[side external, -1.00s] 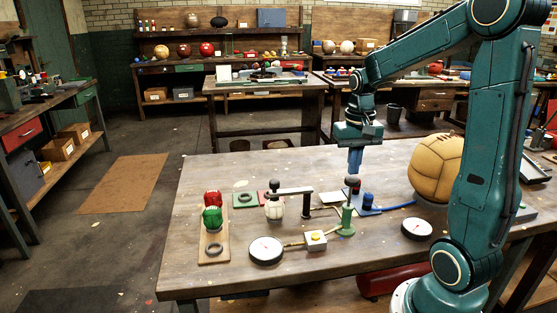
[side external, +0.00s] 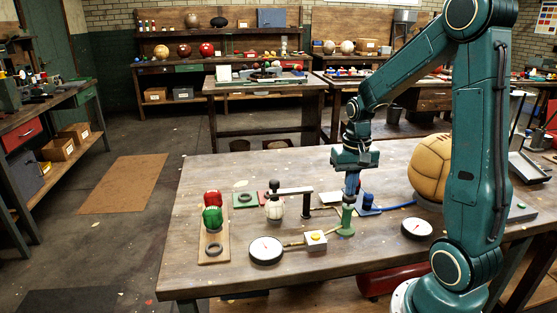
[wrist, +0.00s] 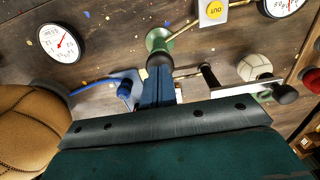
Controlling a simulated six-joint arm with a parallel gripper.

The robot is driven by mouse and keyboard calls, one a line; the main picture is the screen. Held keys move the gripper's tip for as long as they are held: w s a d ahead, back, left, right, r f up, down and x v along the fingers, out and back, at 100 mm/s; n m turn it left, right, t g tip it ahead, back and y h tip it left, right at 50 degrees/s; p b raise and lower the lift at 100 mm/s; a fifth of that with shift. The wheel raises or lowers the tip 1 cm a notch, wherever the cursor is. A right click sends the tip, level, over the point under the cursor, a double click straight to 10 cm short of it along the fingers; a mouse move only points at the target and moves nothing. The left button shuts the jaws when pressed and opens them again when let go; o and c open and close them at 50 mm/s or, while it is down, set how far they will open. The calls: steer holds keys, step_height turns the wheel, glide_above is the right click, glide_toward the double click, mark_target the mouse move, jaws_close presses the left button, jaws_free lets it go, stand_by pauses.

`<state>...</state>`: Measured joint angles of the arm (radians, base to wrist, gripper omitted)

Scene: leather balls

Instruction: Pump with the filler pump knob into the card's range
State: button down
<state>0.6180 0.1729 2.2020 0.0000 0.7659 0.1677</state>
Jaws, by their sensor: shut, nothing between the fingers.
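The filler pump (side external: 346,222) is a green post on a round foot, and its green foot also shows in the wrist view (wrist: 157,38). Its dark knob (wrist: 160,59) is right at my fingertips in the wrist view; in the side view it is hidden behind them. My gripper (side external: 351,196) points straight down, shut and empty, over the pump top. Whether it touches the knob I cannot tell. A white dial gauge (side external: 265,249) stands at the front left, and another (side external: 416,229) lies to the right; its red needle shows in the wrist view (wrist: 61,43). A pale card (side external: 331,197) lies behind the pump, unreadable.
A yellow-button box (side external: 316,240) stands left of the pump. A blue fitting (side external: 368,203) with a hose is at its right. A large tan ball (side external: 430,165) sits near my arm.

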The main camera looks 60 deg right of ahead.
steer(key=shift+f, duration=0.35)
steer(key=shift+r, duration=2.75)
step_height(320, 180, up, 6)
steer(key=shift+f, duration=0.1)
steer(key=shift+a, duration=0.1)
